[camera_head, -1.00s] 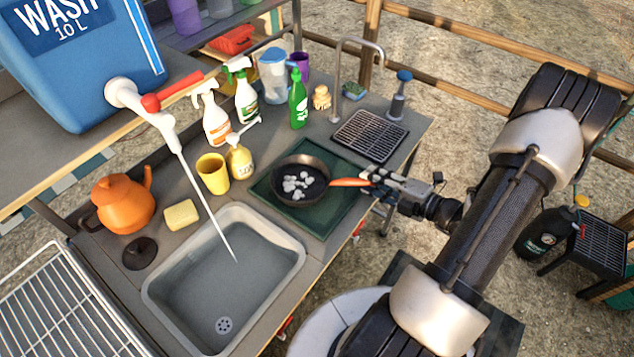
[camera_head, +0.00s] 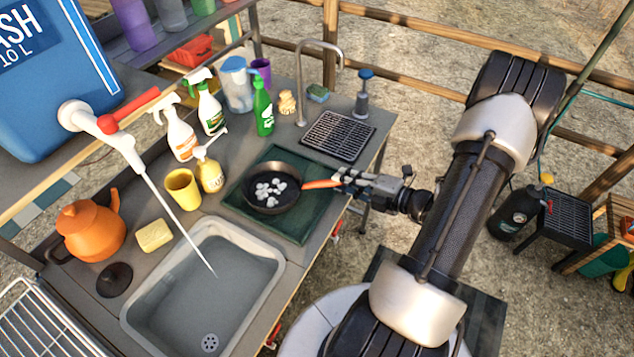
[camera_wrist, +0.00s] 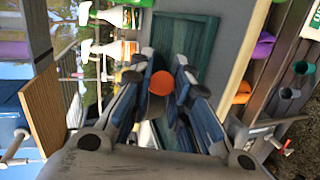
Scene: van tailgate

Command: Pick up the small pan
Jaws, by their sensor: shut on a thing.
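The small pan (camera_head: 258,203) is black, with an orange handle (camera_head: 321,184) pointing right. It is over the dark green mat (camera_head: 311,218) on the counter, right of the sink, and several white lumps (camera_head: 270,189) lie in it. I cannot tell whether its base touches the mat. My gripper (camera_head: 341,179) comes from the right and is shut on the handle. In the wrist view the round orange handle end (camera_wrist: 160,83) sits between the fingers (camera_wrist: 163,92). The pan's body is hidden there, and the green mat (camera_wrist: 185,48) shows beyond the fingers.
A green bottle (camera_head: 263,110), a yellow bottle (camera_head: 210,176) and a yellow cup (camera_head: 183,189) stand behind and left of the pan. The sink (camera_head: 203,290) lies front left, the drain rack (camera_head: 338,136) and tap (camera_head: 300,85) behind. An orange kettle (camera_head: 91,232) stands far left.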

